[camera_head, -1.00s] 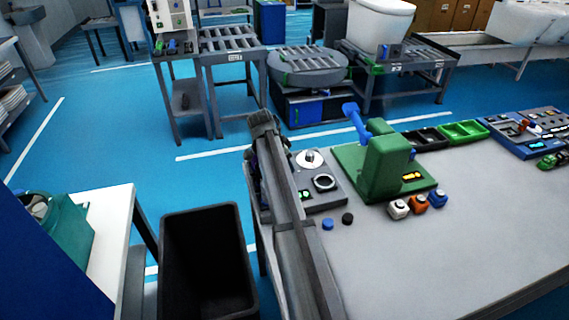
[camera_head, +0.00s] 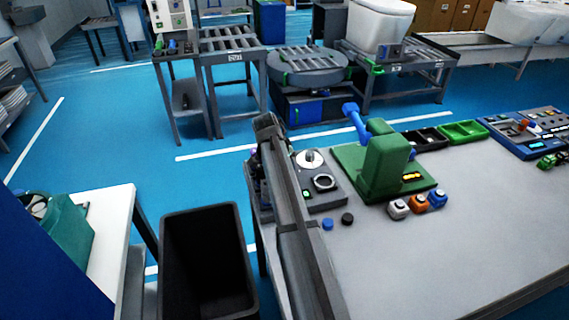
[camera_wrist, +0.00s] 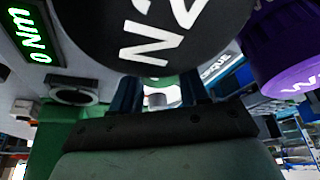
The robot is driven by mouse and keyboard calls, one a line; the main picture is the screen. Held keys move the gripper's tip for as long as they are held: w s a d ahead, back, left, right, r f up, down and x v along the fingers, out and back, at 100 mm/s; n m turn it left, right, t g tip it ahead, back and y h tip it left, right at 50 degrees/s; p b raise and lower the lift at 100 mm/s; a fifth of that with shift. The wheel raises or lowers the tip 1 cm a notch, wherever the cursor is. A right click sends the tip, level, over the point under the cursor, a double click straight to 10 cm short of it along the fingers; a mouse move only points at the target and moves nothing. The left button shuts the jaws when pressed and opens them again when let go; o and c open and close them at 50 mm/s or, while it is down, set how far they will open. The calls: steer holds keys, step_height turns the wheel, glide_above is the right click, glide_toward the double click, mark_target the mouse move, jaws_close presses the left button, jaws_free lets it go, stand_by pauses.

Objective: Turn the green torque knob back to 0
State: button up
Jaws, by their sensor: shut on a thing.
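In the wrist view, my gripper (camera_wrist: 160,96) has its two dark blue fingers around something mostly hidden below a large black round part marked N2. A little green (camera_wrist: 163,82) shows between the fingers, which fits the green torque knob. Its pointer and scale cannot be seen. A small display (camera_wrist: 33,36) at the upper left shows green characters that look like "0" and "Nm". In the head view, my arm hides the gripper and the knob at the table's left edge.
A purple knob (camera_wrist: 288,55) is close on the right of the wrist view. In the head view, a grey panel (camera_head: 335,201), a green block fixture (camera_head: 385,168) and small buttons stand right of my arm. A black bin (camera_head: 205,212) stands left. The grey tabletop (camera_head: 455,245) is clear in front.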

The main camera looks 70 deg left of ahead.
steer(key=n+g, duration=0.1)
steer(key=n, duration=0.1)
steer(key=n+y, duration=0.1)
steer(key=n, duration=0.2)
steer(key=shift+w+d+n+g, duration=0.1)
steer(key=shift+d+n+g, duration=0.1)
steer(key=shift+n+g, duration=0.15)
steer(key=n+g, duration=0.1)
steer(key=n, duration=0.1)
steer(key=n+y, duration=0.1)
steer(key=n, duration=0.1)
steer(key=shift+w+g, duration=0.15)
steer(key=shift+g, duration=0.2)
steer(key=n+g, duration=0.1)
steer(key=n, duration=0.2)
steer(key=n+g, duration=0.1)
steer(key=n, duration=0.2)
steer(key=shift+w+a, duration=0.1)
steer(key=shift+w, duration=0.05)
steer(key=n+g, duration=0.1)
steer(key=n, duration=0.1)
steer(key=n+h, duration=0.1)
steer(key=n, duration=0.2)
steer(key=shift+g, duration=0.4)
steer(key=o, duration=1.1)
steer(key=shift+c, duration=0.2)
steer(key=shift+w, duration=0.1)
